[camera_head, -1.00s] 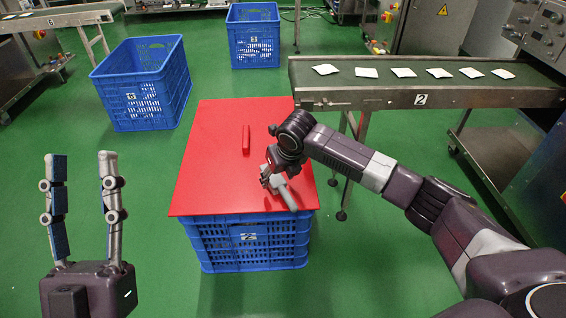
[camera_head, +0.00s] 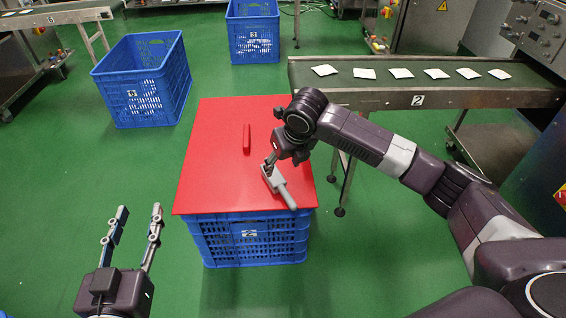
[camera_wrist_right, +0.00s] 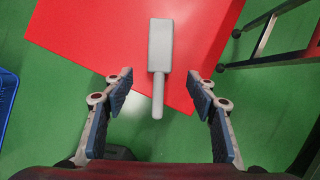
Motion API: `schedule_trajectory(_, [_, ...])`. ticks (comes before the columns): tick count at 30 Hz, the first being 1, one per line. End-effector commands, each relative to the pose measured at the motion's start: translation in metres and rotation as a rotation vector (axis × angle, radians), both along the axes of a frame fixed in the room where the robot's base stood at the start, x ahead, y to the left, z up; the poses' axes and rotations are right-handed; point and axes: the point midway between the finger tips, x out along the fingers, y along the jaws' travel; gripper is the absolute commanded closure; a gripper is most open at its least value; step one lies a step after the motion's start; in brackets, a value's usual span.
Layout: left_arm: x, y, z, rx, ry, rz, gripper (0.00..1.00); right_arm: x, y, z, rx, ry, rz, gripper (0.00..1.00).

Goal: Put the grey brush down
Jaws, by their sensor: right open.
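The grey brush (camera_head: 286,194) lies on the red lid (camera_head: 215,170), near its front right corner. In the right wrist view the brush (camera_wrist_right: 160,45) has its wide head away from me and its handle toward me. The handle's end reaches past the lid's edge in that view. My right gripper (camera_wrist_right: 158,82) is open, with its fingers apart on either side of the handle and not touching it. In the head view it is above and behind the brush, partly hidden by its own wrist. My left gripper (camera_head: 140,208) is open and empty at the lower left, away from the lid.
The red lid has a raised red handle (camera_head: 246,138) and covers a blue crate (camera_head: 250,246). Two more blue crates (camera_head: 145,85) (camera_head: 253,35) stand behind. A conveyor (camera_head: 400,98) with several white teabags runs at the back right. Green floor is free on the left.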

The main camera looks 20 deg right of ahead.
Motion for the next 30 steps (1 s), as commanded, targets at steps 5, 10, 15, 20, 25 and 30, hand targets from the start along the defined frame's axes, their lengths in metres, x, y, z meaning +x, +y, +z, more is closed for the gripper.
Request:
schedule_trajectory(5, [-0.001, 0.001, -0.004, 0.005, 0.016, 0.001, 0.6, -0.009, 0.032, -0.012, 0.104, -0.022, -0.069, 0.48])
schedule_trajectory(10, [0.0, 0.001, -0.004, 0.004, 0.016, 0.001, 0.6, -0.031, 0.109, -0.028, 0.433, -0.057, -0.308, 0.48])
schedule_trajectory(15, [-0.001, 0.001, -0.003, 0.003, 0.015, 0.001, 0.6, -0.058, 0.172, -0.015, 0.864, -0.029, -0.636, 0.48])
schedule_trajectory(20, [-0.001, 0.0, -0.003, 0.003, 0.015, 0.001, 0.6, -0.081, 0.195, 0.015, 1.275, 0.059, -0.969, 0.48])
schedule_trajectory(25, [-0.001, 0.0, -0.003, 0.003, 0.014, 0.001, 0.6, -0.102, 0.179, 0.053, 1.709, 0.185, -1.319, 0.48])
schedule_trajectory(30, [-0.001, 0.0, -0.003, 0.003, 0.014, 0.0, 0.6, -0.124, 0.133, 0.086, 2.103, 0.306, -1.603, 0.48])
